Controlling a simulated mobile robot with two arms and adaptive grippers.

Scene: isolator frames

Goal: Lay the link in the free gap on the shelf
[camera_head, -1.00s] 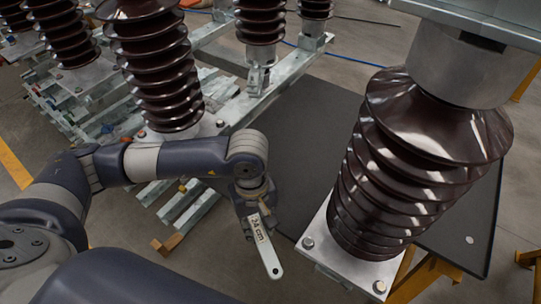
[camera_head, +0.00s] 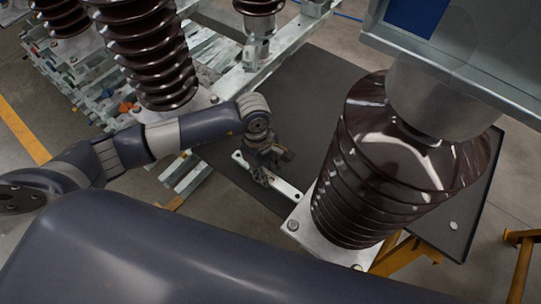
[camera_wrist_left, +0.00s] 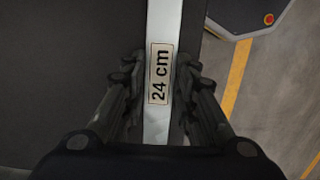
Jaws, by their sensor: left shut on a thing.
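The link is a flat pale metal bar (camera_head: 285,189) in the head view, with a hole near its end. My left gripper (camera_head: 264,173) is shut across its middle and holds it over the dark surface, left of the large brown insulator. In the left wrist view the bar (camera_wrist_left: 164,25) runs upright between the fingers of the gripper (camera_wrist_left: 159,95), and its label reads "24 cm". I cannot pick out a shelf or a free gap in these views. My right gripper is not in view.
A large brown ribbed insulator (camera_head: 360,190) on a metal base plate (camera_head: 308,232) stands close right of the link. Other insulators (camera_head: 150,50) stand on steel frames at the left. The dark flat surface (camera_head: 310,90) is bare behind my gripper. A yellow stand (camera_head: 408,254) shows below.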

